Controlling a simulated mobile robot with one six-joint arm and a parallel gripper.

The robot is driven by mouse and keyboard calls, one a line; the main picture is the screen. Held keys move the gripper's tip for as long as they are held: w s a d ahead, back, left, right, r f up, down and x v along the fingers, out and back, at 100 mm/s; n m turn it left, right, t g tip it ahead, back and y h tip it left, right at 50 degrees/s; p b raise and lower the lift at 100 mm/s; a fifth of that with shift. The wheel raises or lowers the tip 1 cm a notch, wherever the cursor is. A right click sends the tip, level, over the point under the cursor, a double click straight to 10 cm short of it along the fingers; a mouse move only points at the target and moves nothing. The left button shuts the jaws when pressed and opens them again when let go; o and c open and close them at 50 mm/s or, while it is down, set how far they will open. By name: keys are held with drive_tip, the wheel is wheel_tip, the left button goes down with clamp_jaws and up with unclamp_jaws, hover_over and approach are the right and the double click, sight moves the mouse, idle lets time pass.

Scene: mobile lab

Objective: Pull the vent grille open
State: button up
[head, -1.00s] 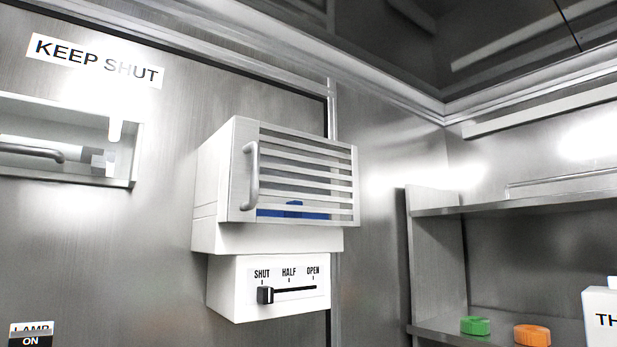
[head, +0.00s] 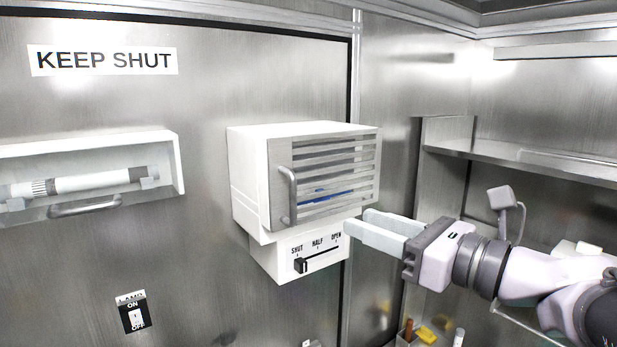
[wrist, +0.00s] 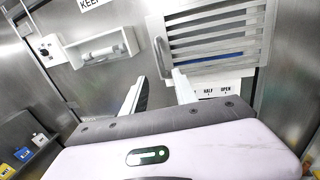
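The vent grille (head: 348,160) is a slatted front on a white wall box (head: 285,135), and it looks shut. Its upright bar handle (head: 288,195) is on the left side of the grille. Something blue shows behind the lower slats. My gripper (head: 357,221) is open and empty, to the right of the handle and near the box's lower right corner in the head view. In the wrist view, the grille (wrist: 215,42) is ahead, and the handle (wrist: 161,57) appears between and beyond my spread fingertips (wrist: 158,78). I see no contact with the handle.
Below the grille is a slider (head: 301,265) at SHUT. To the left, a wall case (head: 165,160) holds a white tube (head: 90,183). A lamp switch (head: 134,314) is below. Shelves (head: 500,162) stand to the right, behind my arm. The space before the grille is open.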

sight(295, 201)
drive_tip(key=p+x, duration=0.1)
drive_tip(key=x, duration=0.4)
drive_tip(key=p+x, duration=0.1)
drive_tip(key=x, duration=0.5)
drive_tip(key=p+x, duration=0.1)
drive_tip(key=x, duration=0.5)
drive_tip(key=shift+f, duration=0.35)
drive_tip(key=shift+s, duration=0.1)
drive_tip(key=shift+c, duration=0.2)
clamp_jaws()
